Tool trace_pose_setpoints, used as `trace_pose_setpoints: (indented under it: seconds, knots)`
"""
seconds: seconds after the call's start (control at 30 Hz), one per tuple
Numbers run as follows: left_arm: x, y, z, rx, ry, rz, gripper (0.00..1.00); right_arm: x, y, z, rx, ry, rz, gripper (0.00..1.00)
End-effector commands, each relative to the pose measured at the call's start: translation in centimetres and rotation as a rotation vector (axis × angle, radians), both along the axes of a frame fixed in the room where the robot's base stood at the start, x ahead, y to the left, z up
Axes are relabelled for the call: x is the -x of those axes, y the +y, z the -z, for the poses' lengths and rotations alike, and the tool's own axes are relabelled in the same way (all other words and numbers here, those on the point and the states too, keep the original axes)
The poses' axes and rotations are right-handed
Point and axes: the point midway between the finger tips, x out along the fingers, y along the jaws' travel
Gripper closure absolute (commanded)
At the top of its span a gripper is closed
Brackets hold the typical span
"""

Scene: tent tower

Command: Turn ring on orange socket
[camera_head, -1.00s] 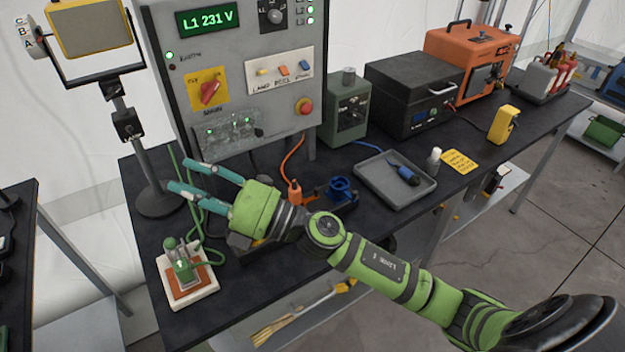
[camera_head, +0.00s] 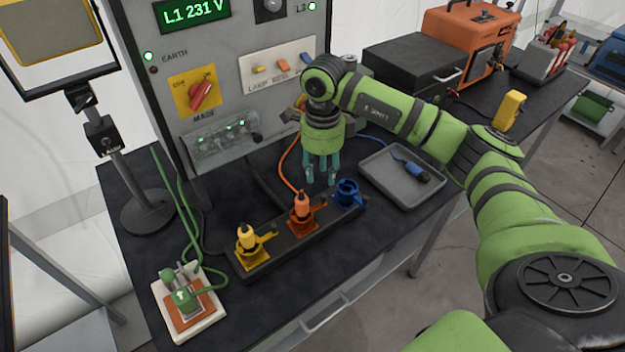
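The orange socket (camera_head: 301,224) sits in the middle of a dark socket strip (camera_head: 276,249) on the table. An orange plug (camera_head: 301,203) stands upright in it, with an orange cable rising behind. The socket's ring has a tab that points to the right. My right gripper (camera_head: 321,178) points down just behind and right of the orange plug, above the table. Its teal fingers are apart, and I see nothing between them. The gripper appears clear of the plug. My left gripper is not in view.
A yellow plug (camera_head: 247,240) stands in the yellow socket, and an empty blue socket (camera_head: 346,193) is at the strip's right end. A grey tray (camera_head: 402,180) with a blue connector (camera_head: 411,170) lies to the right. The panel (camera_head: 215,85) rises behind.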

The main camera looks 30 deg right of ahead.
Motion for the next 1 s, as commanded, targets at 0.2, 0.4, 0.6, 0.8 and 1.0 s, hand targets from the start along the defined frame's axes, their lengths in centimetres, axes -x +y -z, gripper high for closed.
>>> trace_pose_setpoints:
  seconds: [0.2,0.4,0.6,0.8,1.0]
  knots:
    - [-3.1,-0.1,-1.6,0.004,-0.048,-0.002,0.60,0.2,0.0,2.8,-0.002,0.007,0.001,0.62]
    - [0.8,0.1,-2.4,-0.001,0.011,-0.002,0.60,0.2,0.1,5.5,-0.003,0.004,-0.001,0.62]
    - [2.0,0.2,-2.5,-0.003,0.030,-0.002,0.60,0.2,0.1,6.7,-0.003,0.002,-0.001,0.62]
    - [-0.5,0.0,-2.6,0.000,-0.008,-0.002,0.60,0.1,0.1,6.8,-0.003,0.000,-0.001,0.62]
    - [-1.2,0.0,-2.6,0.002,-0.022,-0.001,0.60,0.1,0.1,6.8,-0.003,0.001,-0.001,1.00]
